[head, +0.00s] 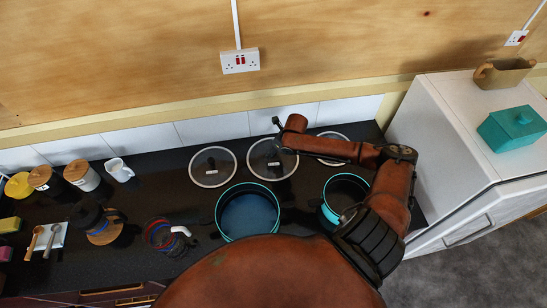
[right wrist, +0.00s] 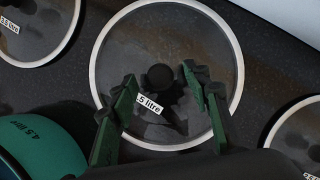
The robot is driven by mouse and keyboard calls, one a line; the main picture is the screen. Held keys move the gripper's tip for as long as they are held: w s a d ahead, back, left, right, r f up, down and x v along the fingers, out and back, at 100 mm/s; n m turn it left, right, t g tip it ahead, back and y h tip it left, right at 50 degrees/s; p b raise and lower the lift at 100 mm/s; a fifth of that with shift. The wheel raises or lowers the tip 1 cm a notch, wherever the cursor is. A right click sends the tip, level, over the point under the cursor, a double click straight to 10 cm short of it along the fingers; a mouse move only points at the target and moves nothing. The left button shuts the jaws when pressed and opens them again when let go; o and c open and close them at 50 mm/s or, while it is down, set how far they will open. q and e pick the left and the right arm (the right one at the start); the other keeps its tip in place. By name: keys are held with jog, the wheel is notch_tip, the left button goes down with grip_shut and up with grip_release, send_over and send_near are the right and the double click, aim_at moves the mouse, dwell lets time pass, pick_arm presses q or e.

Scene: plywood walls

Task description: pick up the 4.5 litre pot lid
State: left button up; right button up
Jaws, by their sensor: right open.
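Three glass lids with pale rims lie on the dark worktop. The middle lid (head: 258,173) is under my right gripper; it fills the middle of the right wrist view (right wrist: 190,25). Its label ends in ".5 litre", the first digit being hidden by a finger. My right gripper (right wrist: 160,82) is open, its two green fingers on either side of the lid's dark round knob (right wrist: 160,77), with gaps to it. A teal pot marked 4.5 litre (right wrist: 45,140) shows at the lower left of the right wrist view. My left gripper is out of view.
Another lid (head: 213,167) lies to the left and a third (head: 333,137) to the right, partly behind my arm. A large teal-rimmed pot (head: 248,215) and a smaller one (head: 345,188) stand in front. The tiled wall (head: 212,128) is close behind.

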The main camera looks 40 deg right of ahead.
jog(key=shift+w+f, duration=0.1)
jog(key=shift+w, duration=0.1)
jog(key=shift+s, duration=0.15)
jog(key=c, duration=0.4)
grip_shut()
